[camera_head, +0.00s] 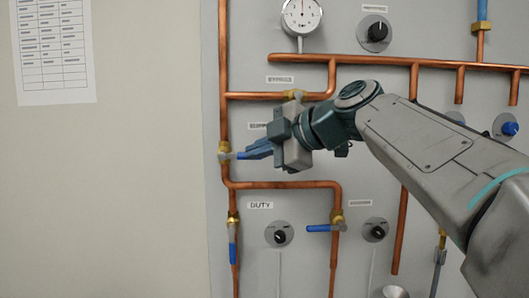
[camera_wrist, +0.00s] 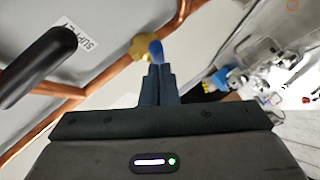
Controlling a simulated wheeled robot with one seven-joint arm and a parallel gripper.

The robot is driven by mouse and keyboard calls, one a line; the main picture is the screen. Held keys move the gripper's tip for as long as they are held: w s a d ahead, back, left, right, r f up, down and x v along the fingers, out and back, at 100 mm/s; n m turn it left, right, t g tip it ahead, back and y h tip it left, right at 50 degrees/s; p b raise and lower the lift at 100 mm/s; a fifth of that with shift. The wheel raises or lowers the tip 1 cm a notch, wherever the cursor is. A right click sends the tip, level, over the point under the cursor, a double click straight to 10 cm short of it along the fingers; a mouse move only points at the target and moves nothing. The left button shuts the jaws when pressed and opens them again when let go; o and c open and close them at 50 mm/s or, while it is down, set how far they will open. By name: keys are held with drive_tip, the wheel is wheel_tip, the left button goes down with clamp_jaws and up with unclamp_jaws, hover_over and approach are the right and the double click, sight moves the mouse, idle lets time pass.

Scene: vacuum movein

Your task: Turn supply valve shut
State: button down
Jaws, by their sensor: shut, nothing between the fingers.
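The supply valve has a brass body (camera_head: 224,147) on the left vertical copper pipe. Its lever sticks out to the right, across the pipe, with a blue grip (camera_head: 241,156). My gripper (camera_head: 252,151) is shut and empty, its fingertips at the lever's grip. I cannot tell whether they touch it. In the wrist view the closed fingers (camera_wrist: 160,68) point at the blue grip (camera_wrist: 156,48) beside the brass body (camera_wrist: 138,48).
Below, one valve's blue lever (camera_head: 232,254) hangs along its pipe; another lever (camera_head: 319,228) lies level. Round knobs (camera_head: 279,235) and a gauge (camera_head: 301,14) sit on the grey panel. Copper pipes (camera_head: 285,185) run close around my gripper. The wall at left is clear below a paper chart (camera_head: 54,50).

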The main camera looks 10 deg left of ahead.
drive_tip(key=shift+w+f, duration=0.25)
drive_tip(key=s+d+r+b, duration=0.1)
drive_tip(key=s+d+r, duration=0.6)
drive_tip(key=d+r, duration=0.15)
drive_tip(key=d+f+m+h, duration=0.3)
drive_tip(key=d+f+m, duration=0.35)
drive_tip(key=f, duration=0.65)
drive_tip(key=d+f+m+h, duration=0.35)
drive_tip(key=f+m, duration=0.55)
drive_tip(key=f, duration=0.3)
drive_tip(key=s+d+f+m+g+h, duration=0.1)
drive_tip(key=s+d+f+m+h, duration=0.1)
drive_tip(key=f, duration=0.6)
drive_tip(key=s+d+f+m+g+h, duration=0.1)
drive_tip(key=s+d+f+m, duration=0.2)
drive_tip(key=s+f+m, duration=0.2)
drive_tip(key=s+d+f+m+g+h, duration=0.1)
drive_tip(key=s+d+f+m+h, duration=0.1)
drive_tip(key=s+f, duration=0.4)
wheel_tip(320, 180, down, 5)
drive_tip(key=shift+d+f+m+h, duration=0.1)
drive_tip(key=shift+d+m+h, duration=0.25)
drive_tip(key=shift+d+m, duration=0.4)
